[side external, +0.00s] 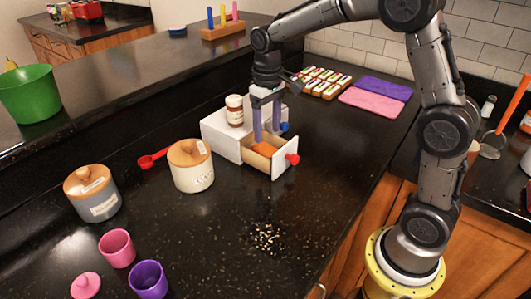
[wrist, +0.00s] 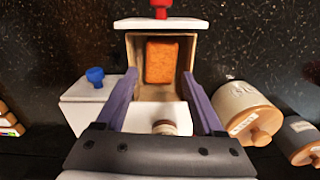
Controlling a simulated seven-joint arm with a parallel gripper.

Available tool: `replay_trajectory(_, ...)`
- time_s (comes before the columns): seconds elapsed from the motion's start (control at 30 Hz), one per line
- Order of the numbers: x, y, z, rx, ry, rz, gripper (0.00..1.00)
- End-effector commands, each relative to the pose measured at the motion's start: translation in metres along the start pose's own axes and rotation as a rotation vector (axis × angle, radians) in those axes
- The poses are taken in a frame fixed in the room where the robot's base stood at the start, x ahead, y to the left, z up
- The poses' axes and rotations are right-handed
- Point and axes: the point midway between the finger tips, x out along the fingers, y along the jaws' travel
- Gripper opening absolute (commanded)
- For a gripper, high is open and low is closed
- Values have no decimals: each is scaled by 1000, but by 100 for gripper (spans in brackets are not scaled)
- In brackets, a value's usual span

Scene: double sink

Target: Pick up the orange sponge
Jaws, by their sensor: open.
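The orange sponge (wrist: 161,62) lies flat inside the open drawer (wrist: 203,24) in the wrist view, toward the drawer's front. In the side external view only part of the sponge (side external: 264,149) shows over the drawer wall. My gripper (side external: 266,138) is open and empty, pointing down over the drawer. In the wrist view my gripper's purple fingers (wrist: 158,88) are spread wide, one toward each side of the drawer. I cannot tell exactly how far the fingertips are above the sponge.
The white drawer box (side external: 222,136) carries a small jar (side external: 234,111) on top. The open drawer has a red knob (side external: 292,159); a blue knob (side external: 284,127) is nearby. Canisters (side external: 190,165) stand to the left. The counter in front is mostly clear, with scattered crumbs (side external: 266,238).

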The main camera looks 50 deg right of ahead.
Motion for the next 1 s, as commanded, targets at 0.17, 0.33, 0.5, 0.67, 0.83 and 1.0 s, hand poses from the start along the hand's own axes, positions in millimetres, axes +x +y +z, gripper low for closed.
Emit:
replay_trajectory(0.17,11,0,0,0,-1,0,70)
replay_trajectory(0.33,34,-2,0,0,-3,0,70)
replay_trajectory(0.5,54,-2,-1,0,-1,0,70)
replay_trajectory(0.67,58,-2,-1,0,2,0,70)
replay_trajectory(0.83,58,-2,-1,0,1,0,66)
replay_trajectory(1.0,58,-2,-1,0,1,0,36)
